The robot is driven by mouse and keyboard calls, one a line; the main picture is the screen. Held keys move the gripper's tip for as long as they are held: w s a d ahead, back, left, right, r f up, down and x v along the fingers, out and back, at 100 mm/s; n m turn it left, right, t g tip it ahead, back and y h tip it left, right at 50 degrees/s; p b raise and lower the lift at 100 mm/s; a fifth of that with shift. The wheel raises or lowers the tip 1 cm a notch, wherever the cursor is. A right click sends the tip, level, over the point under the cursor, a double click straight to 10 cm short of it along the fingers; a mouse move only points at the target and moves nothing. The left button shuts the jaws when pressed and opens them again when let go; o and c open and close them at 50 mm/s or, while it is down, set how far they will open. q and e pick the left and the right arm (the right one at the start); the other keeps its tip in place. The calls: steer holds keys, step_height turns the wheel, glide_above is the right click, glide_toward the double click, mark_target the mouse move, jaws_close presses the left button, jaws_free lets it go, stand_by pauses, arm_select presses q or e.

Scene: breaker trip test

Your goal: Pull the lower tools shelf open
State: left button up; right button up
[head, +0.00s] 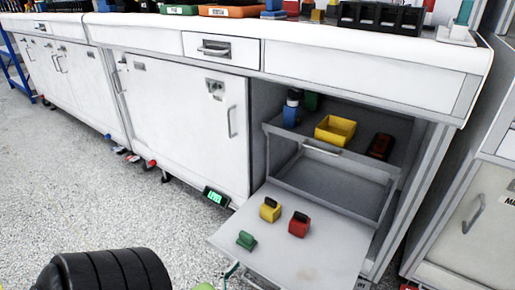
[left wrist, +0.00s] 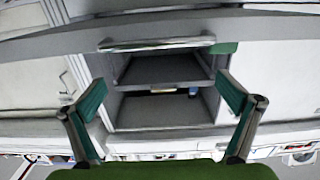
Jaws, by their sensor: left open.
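The lower tools shelf (head: 305,262) is a flat grey board that stands well out of the open cabinet bay. A green block (head: 246,240), a yellow block (head: 270,209) and a red block (head: 298,224) are on it. In the left wrist view, which looks upside down, a metal bar handle (left wrist: 157,43) runs along a front edge, with a green piece (left wrist: 223,48) beside it. My left gripper (left wrist: 160,88) is open and empty, its teal fingers spread in front of the bay, apart from the handle. My right gripper is not in view.
Above, an inner shelf with a bar handle (head: 322,149) carries a yellow bin (head: 335,130), a blue bottle (head: 291,112) and a dark red device (head: 380,146). A closed cabinet door (head: 180,120) is at the left. A green-screen meter (head: 215,196) is near the door's bottom. Floor at left is mostly clear.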

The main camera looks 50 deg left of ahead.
arm_select(q)
steer(key=shift+r, duration=2.5)
